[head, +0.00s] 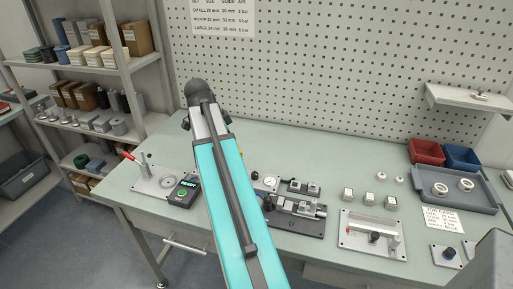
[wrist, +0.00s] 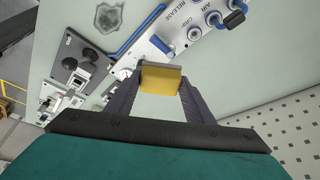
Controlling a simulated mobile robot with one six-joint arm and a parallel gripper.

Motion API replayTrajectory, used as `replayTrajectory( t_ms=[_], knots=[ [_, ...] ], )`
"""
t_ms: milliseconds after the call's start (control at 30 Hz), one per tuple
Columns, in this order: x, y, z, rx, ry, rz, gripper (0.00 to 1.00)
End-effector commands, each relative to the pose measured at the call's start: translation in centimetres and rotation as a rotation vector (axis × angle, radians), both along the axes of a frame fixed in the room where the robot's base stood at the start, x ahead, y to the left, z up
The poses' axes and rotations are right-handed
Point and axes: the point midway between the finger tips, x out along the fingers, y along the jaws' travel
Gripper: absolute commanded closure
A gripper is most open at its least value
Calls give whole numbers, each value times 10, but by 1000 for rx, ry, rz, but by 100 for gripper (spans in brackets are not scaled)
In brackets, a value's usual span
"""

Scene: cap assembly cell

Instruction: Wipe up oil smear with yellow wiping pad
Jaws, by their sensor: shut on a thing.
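The yellow wiping pad (wrist: 160,82), with a grey strip along its far edge, sits between the two dark fingers of my gripper (wrist: 160,76) in the wrist view. My gripper is shut on it. A dark grey, irregular blot that looks like the oil smear (wrist: 107,17) lies on the pale bench top at the upper left of the wrist view, apart from the pad. In the head view my arm hides the gripper and pad, and I cannot make out the smear.
In the wrist view, a panel marked RELEASE and AIR (wrist: 180,32) with blue-ringed knobs lies beyond the pad, and a dark fixture plate (wrist: 72,47) lies left. In the head view, fixtures stand along the workbench (head: 330,150), with a grey tray (head: 455,202) and red and blue bins at right.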

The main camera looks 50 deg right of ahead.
Motion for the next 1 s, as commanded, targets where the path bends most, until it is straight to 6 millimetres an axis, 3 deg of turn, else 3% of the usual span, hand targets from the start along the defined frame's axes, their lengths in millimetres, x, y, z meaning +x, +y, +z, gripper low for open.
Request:
replayTrajectory(
  t_ms=[200,567,1000],
  knots=[
    [43,51,2,2,-2,174,70],
    [103,143,6,10,-3,507,70],
    [160,279,12,22,0,1086,70]
  ],
)
